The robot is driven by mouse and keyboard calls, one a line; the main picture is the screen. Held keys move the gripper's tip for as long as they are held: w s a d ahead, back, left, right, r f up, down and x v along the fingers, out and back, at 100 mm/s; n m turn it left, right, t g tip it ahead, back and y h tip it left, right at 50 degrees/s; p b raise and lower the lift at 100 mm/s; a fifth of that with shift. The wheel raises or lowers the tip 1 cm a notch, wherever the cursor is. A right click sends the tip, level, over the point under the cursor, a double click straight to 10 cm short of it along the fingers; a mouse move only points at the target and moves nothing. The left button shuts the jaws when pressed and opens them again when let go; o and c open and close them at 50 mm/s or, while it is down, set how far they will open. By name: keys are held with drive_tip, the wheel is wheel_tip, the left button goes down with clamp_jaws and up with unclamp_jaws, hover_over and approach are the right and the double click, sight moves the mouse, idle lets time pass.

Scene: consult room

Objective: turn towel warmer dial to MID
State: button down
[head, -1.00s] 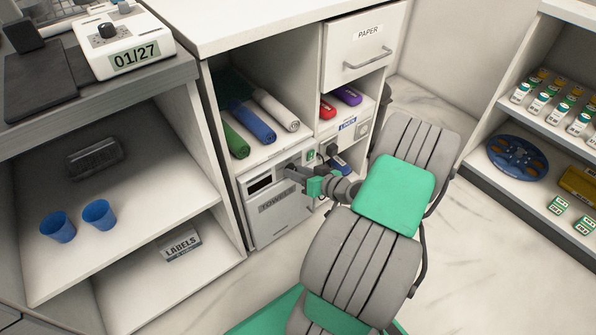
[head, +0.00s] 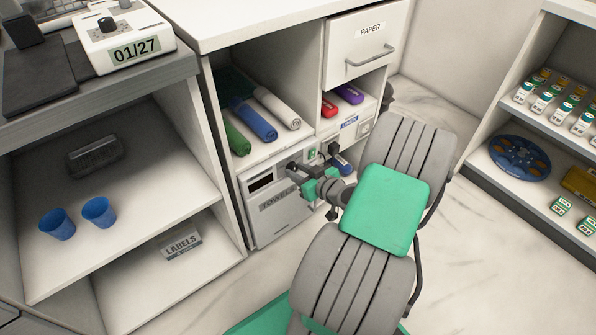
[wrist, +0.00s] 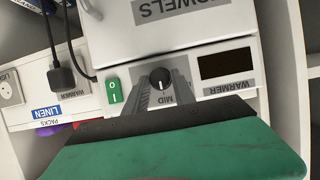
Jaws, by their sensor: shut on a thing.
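The towel warmer (head: 277,226) is a white box low in the cabinet, with a dark display and a "TOWELS" label. In the wrist view, its panel (wrist: 219,88) appears upside down. The round black dial (wrist: 160,78) sits on a grey plate marked MID, with a short pale pointer line that seems to point towards the MID mark. My gripper (wrist: 161,82) has one finger on each side of the dial and is shut on it.
A green switch (wrist: 114,91) sits beside the dial plate. A black plug and cord (wrist: 62,76) are close by on the socket panel. Rolled towels (head: 254,122) lie on the shelf above. The cabinet's side wall (head: 226,170) stands close on the left.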

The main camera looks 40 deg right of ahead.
drive_tip(key=c, duration=1.1)
unclamp_jaws()
drive_tip(key=shift+o, duration=0.2)
drive_tip(key=p+v, duration=0.2)
drive_tip(key=v, duration=0.5)
drive_tip(key=shift+s+r+p, duration=0.2)
drive_tip(key=shift+s+p, duration=0.1)
